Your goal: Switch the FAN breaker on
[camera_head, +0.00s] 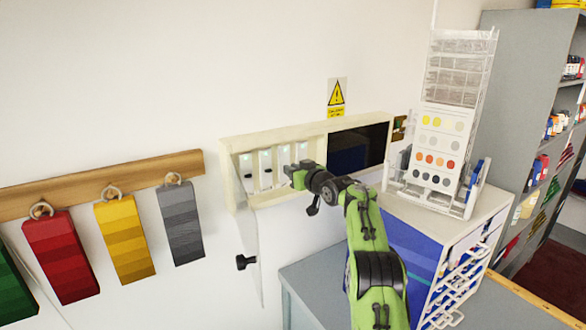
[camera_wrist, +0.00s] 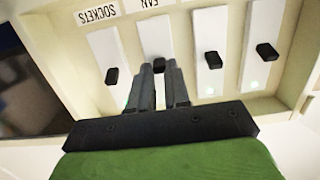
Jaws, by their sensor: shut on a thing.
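The breaker box (camera_head: 226,178) is on the wall, with a row of white breakers in its left part. In the wrist view the labels are upside down. The FAN breaker (camera_wrist: 155,35) is second from the left there, beside the SOCKETS breaker (camera_wrist: 103,45). My gripper (camera_wrist: 166,70) is shut on the FAN breaker's black lever (camera_wrist: 158,62); the fingers hide much of the lever and the breaker's lower part. In the head view my gripper (camera_head: 290,173) reaches the box from the right. I cannot tell the FAN lever's position.
Two other breakers (camera_wrist: 206,35) with black levers and green lights stand close to the right in the wrist view. The box's cover (camera_head: 259,240) hangs open below. A swatch rack (camera_head: 437,150) stands on a drawer cabinet (camera_head: 412,245) to the right.

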